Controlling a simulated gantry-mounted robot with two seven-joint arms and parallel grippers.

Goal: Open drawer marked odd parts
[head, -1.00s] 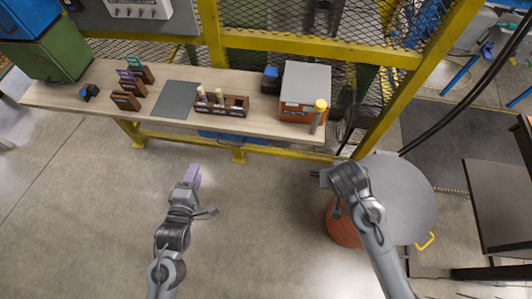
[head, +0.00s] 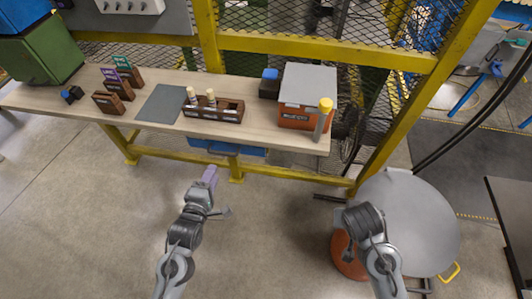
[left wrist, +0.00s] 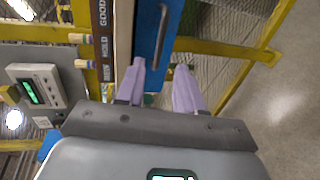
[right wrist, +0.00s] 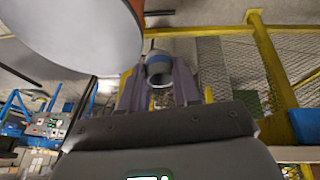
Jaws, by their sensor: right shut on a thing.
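A blue drawer front (head: 240,149) sits under the wooden bench in the head view. In the left wrist view the blue drawer (left wrist: 148,45) shows close up with a grey bar handle (left wrist: 160,38); I can read no "odd parts" label on it. My left gripper (head: 209,178) is in front of and below the bench edge. Its lilac fingers (left wrist: 160,75) are apart and empty, pointing towards the drawer but not around the handle. My right gripper (right wrist: 158,92) is shut on a grey cylinder with a blue band (right wrist: 158,68); its fingers are hard to make out in the head view.
On the bench (head: 160,80) stand a wooden rack (head: 213,112), a grey mat (head: 161,103), small wooden signs (head: 108,103) and an orange-and-grey box (head: 304,95). A round grey top (head: 415,220) stands at right. The yellow frame crosses below the bench; the front floor is clear.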

